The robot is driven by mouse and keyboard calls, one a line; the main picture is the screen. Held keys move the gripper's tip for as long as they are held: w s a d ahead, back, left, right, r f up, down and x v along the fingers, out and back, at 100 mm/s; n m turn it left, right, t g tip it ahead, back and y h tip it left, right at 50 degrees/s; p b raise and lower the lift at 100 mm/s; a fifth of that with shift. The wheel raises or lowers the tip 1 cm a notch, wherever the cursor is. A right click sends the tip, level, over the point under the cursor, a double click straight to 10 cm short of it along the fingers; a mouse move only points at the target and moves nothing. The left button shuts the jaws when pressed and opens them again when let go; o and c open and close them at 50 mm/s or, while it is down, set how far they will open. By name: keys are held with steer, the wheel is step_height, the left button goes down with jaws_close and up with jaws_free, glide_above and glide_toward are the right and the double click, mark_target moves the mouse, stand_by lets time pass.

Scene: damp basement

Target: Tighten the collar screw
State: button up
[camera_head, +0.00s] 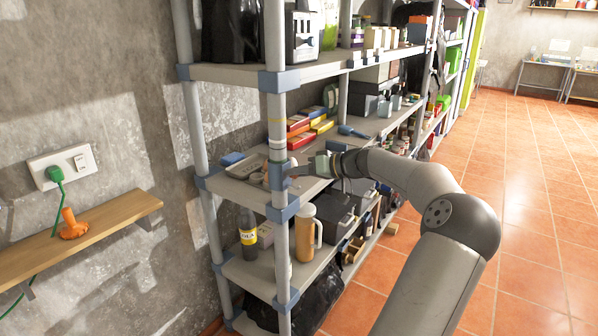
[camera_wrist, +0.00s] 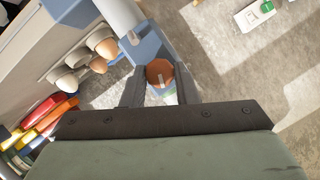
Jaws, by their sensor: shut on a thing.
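A blue collar (camera_head: 279,176) sits around the shelf's grey front post (camera_head: 276,112) at middle-shelf height. It also shows in the wrist view as a blue block (camera_wrist: 147,46).
Red and yellow boxes (camera_head: 299,124) lie on the middle shelf behind the post. A wall socket (camera_head: 63,166) and wooden ledge (camera_head: 80,238) are at left. The tiled floor at right is open.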

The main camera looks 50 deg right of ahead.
steer(key=shift+d+f+m+t+y+p, duration=0.1)
steer(key=shift+m+t+y+p, duration=0.5)
steer(key=shift+m, duration=0.85)
steer(key=shift+d+f+m+y+p, duration=0.1)
steer(key=shift+m+y+p, duration=0.15)
steer(key=shift+m+y, duration=0.95)
steer(key=shift+m+h, duration=0.3)
steer(key=shift+m, duration=0.25)
steer(key=o, duration=1)
steer(key=b+v, duration=0.1)
steer(key=v, duration=1.6)
steer(key=shift+s+f+b, duration=0.2)
steer(key=shift+s+b, duration=0.1)
steer(key=shift+d, duration=0.1)
